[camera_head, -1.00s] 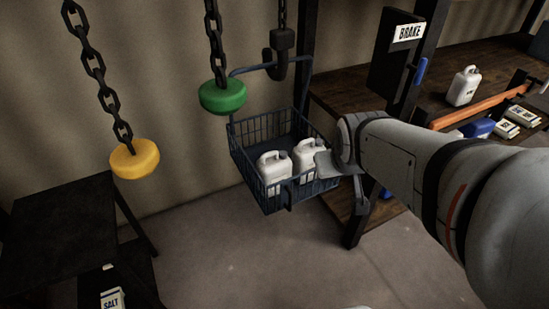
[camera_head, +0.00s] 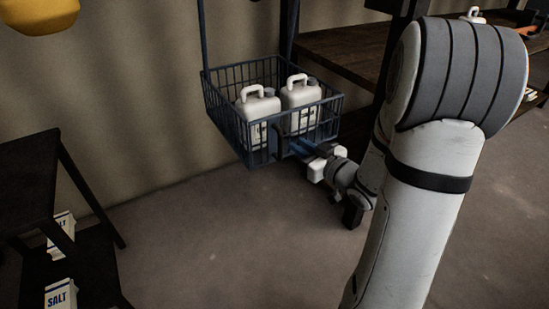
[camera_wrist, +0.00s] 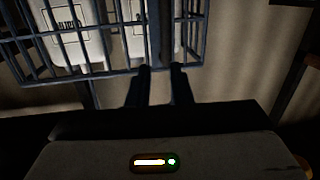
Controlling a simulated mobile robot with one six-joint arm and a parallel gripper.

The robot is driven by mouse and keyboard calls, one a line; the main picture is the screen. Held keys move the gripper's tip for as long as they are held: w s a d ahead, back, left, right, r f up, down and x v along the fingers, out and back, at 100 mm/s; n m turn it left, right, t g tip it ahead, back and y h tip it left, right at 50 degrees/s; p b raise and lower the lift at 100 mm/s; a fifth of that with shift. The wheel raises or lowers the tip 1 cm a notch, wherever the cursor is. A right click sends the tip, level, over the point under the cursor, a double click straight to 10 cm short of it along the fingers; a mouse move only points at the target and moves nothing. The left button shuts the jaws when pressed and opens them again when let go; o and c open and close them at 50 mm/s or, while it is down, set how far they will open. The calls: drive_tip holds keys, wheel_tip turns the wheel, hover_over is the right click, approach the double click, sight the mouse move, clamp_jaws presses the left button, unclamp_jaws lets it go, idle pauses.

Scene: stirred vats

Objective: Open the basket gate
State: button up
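The basket (camera_head: 232,85) is a dark blue wire cage with an open top, seen to the left of my arm in the head view. Two white jugs (camera_head: 259,110) stand inside it. Its front gate (camera_head: 262,150) stands upright, with a dark upright bar (camera_head: 280,143) on it. My gripper (camera_head: 290,145) is at this bar, reaching from the right. In the wrist view the bar (camera_wrist: 160,35) lines up between my two fingertips (camera_wrist: 161,69), which stand a narrow gap apart. I cannot tell whether they touch the bar. The wire front and the jugs (camera_wrist: 75,35) show beyond.
A dark stand (camera_head: 40,160) with salt cartons (camera_head: 61,293) is at the left. A wooden shelf (camera_head: 345,55) is behind the basket at the right. A yellow weight (camera_head: 38,15) hangs at the upper left. The floor (camera_head: 200,230) below the basket is clear.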

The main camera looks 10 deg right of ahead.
sight(281, 141)
drive_tip(key=shift+y, duration=0.6)
drive_tip(key=x, duration=0.2)
drive_tip(key=f+b+x, duration=0.1)
drive_tip(key=x, duration=0.2)
drive_tip(key=b+x, duration=0.1)
drive_tip(key=x, duration=0.1)
drive_tip(key=shift+a+f, duration=0.2)
drive_tip(key=shift+a, duration=0.15)
clamp_jaws()
